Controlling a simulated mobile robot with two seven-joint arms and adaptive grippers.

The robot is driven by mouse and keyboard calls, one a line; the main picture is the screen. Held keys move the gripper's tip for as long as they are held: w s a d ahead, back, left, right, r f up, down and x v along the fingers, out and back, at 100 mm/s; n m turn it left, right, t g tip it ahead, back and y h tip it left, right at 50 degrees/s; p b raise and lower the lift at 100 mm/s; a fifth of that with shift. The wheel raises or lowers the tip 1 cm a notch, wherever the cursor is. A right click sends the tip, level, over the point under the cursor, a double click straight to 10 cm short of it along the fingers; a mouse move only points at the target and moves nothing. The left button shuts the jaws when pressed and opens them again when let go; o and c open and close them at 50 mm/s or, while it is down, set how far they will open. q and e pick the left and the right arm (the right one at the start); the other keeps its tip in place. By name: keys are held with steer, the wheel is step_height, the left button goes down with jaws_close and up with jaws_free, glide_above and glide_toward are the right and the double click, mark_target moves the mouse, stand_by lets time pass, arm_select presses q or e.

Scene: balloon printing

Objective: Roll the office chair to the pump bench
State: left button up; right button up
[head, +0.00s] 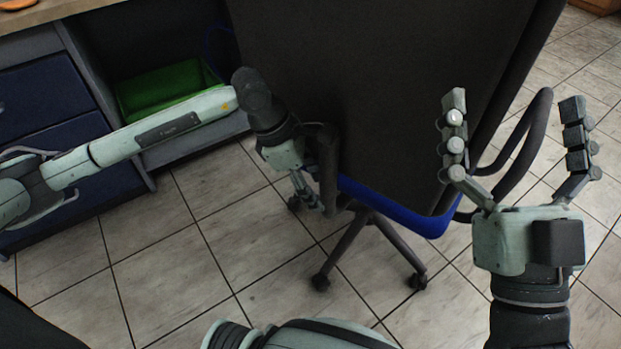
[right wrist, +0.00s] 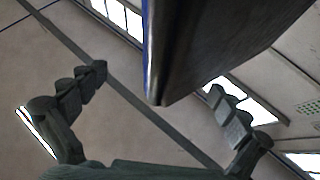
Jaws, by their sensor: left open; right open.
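The office chair's dark backrest (head: 360,80) fills the middle of the head view, with a blue seat edge (head: 400,205), a black armrest (head: 530,130) at right and a wheeled base on the floor. My left gripper (head: 315,188) is low at the backrest's left side, open; whether it touches the chair is unclear. My right gripper (head: 513,105) is open, its fingers pointing up at the chair's right side. In the right wrist view, the backrest's edge (right wrist: 158,75) shows between the open fingers of my right gripper (right wrist: 158,84), with gaps on both sides. I cannot identify the pump bench.
A desk or counter with dark blue drawers (head: 45,105) stands at left. A green bin (head: 165,85) sits in its open space, close to my left arm. An orange item (head: 17,4) lies on top. The tiled floor (head: 190,265) is clear in front and at right.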

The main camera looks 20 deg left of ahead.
mark_target(325, 202)
arm_select(q)
steer(key=x, duration=0.5)
steer(key=shift+d+f+b, duration=0.1)
steer(key=shift+f+b, duration=0.25)
steer(key=shift+f, duration=0.05)
arm_select(e)
steer(key=shift+s+d+r+t, duration=0.45)
steer(key=shift+r+t, duration=0.25)
steer(key=shift+t, duration=0.2)
arm_select(q)
jaws_close()
